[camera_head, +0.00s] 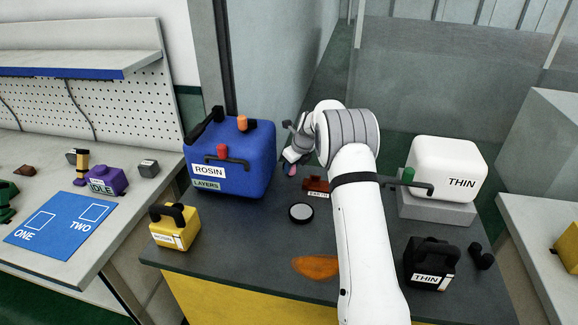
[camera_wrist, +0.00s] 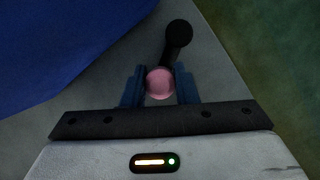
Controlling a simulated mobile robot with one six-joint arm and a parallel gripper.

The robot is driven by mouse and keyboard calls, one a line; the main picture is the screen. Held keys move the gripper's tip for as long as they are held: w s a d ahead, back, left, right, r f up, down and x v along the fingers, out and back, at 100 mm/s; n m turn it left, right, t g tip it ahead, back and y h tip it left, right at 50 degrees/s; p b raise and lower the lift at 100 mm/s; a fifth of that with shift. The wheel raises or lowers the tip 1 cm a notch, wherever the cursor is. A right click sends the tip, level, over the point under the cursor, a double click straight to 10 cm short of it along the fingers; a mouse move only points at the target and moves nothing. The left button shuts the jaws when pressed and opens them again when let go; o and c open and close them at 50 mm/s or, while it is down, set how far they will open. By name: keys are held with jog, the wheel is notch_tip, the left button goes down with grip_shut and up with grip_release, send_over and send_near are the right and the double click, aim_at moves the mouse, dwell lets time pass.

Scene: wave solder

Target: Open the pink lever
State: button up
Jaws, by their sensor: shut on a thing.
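The pink lever shows in the wrist view as a pink ball knob (camera_wrist: 160,83) on a black arm that runs up to a round black end. My gripper (camera_wrist: 160,88) has its two blue fingers on either side of the pink knob, shut on it. In the head view the pink knob (camera_head: 291,170) is a small patch at the tip of my gripper (camera_head: 293,158), just right of the blue ROSIN tank. My arm and wrist hide most of the lever there.
The blue ROSIN tank (camera_head: 255,165) stands close left of my gripper. A red block (camera_head: 317,184) and a round dark-rimmed disc (camera_head: 301,212) lie in front. The white THIN tank (camera_head: 447,165) is at right, a yellow can (camera_head: 174,232) at left and a black THIN can (camera_head: 430,262) in front.

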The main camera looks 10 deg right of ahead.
jog(key=n, duration=0.1)
jog(key=d+n+y+p, duration=0.1)
jog(key=n, duration=0.1)
jog(key=shift+w+d+r+g, duration=0.1)
jog(key=shift+w+d+g, duration=0.2)
jog(key=shift+g, duration=0.1)
jog(key=shift+w+d+n+g+p, duration=0.2)
jog(key=shift+d+n+p, duration=0.1)
jog(key=shift+n, duration=0.35)
jog(key=shift+w+d+n+g+p, duration=0.1)
jog(key=shift+d+n+g+p, duration=0.15)
jog(key=shift+n, duration=0.4)
jog(key=o, duration=0.8)
jog(key=shift+w, duration=0.1)
jog(key=shift+o, duration=0.9)
jog(key=v, duration=0.7)
jog(key=shift+d+r, duration=0.2)
